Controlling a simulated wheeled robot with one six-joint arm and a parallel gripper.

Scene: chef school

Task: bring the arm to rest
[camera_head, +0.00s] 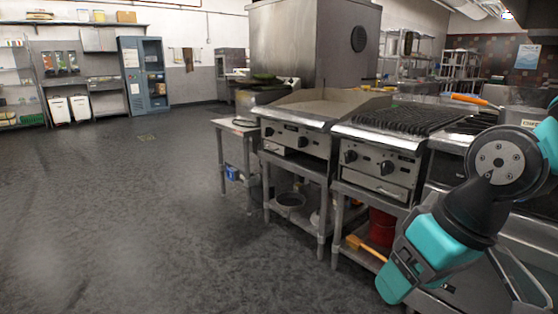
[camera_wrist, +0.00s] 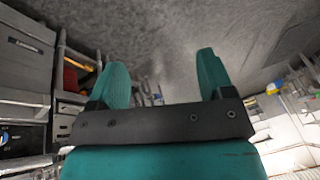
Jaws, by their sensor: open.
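My arm shows at the lower right of the head view, folded in front of the cooking line. My gripper (camera_wrist: 162,88) shows in the wrist view with its two teal fingers spread apart and nothing between them. Beyond the fingers is grey floor. In the head view the teal end of the arm hangs low, in front of the lower shelf of the grill stand; the fingertips are not clear there.
A flat griddle (camera_head: 320,104) and a chargrill (camera_head: 408,118) stand on steel stands at the right. A red bucket (camera_head: 382,226) sits on a lower shelf. A blue locker (camera_head: 143,75) stands at the back. The floor (camera_head: 120,210) at the left is clear.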

